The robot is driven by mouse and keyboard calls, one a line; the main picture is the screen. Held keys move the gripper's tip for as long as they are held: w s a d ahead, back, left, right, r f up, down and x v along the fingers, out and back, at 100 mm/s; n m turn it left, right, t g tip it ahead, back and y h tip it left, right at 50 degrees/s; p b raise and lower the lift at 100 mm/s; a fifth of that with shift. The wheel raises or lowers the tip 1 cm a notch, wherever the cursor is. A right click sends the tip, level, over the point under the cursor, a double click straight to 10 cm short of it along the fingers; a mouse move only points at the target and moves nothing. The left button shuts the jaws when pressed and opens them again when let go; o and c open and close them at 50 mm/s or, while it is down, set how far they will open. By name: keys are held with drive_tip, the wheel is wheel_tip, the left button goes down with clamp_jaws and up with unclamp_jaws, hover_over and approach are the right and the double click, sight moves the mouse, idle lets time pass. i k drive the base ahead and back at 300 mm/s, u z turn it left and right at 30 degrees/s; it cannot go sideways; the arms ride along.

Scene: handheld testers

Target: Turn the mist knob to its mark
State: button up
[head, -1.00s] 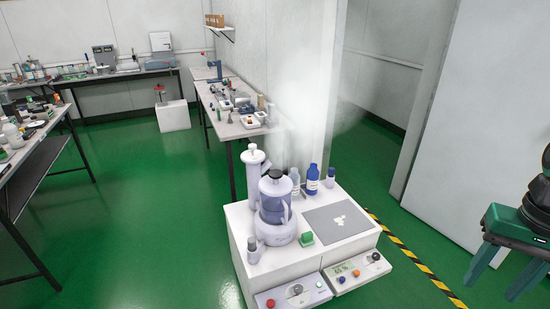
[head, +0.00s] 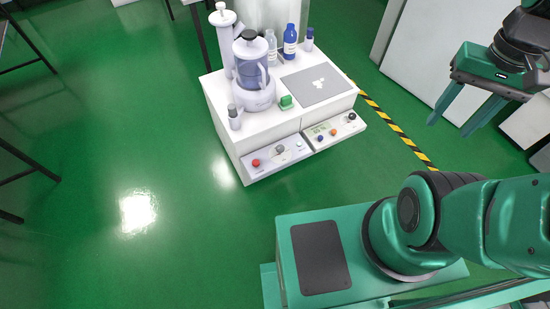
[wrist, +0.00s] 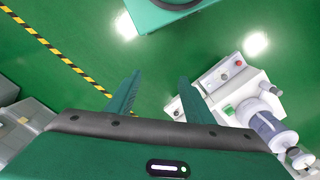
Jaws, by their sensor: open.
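A white cabinet (head: 225,128) carries two sloped control panels on its front. The left panel (head: 265,164) has a red button (head: 255,163), a grey knob (head: 279,149) and a small white button (head: 299,144). The right panel (head: 331,137) has a small display, a blue and an orange button, and a dark knob (head: 351,117). I cannot tell which knob is the mist knob; labels and marks are too small to read. My gripper (head: 450,128) is open and empty, in the air right of the cabinet. In the wrist view, its fingers (wrist: 160,78) are spread, with the cabinet to their right.
On the cabinet stand a lidded jug machine (head: 252,75), a white column (head: 222,35), bottles (head: 290,37), a green block (head: 286,102) and a grey mat (head: 316,84). Striped floor tape (head: 395,126) runs to the right. The green floor in front is clear.

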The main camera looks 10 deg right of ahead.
sight(280, 149)
drive_tip(key=z, duration=0.05)
drive_tip(key=k, duration=0.5)
drive_tip(key=u, duration=1.5)
drive_tip(key=i, duration=0.4)
drive_tip(key=z, duration=0.35)
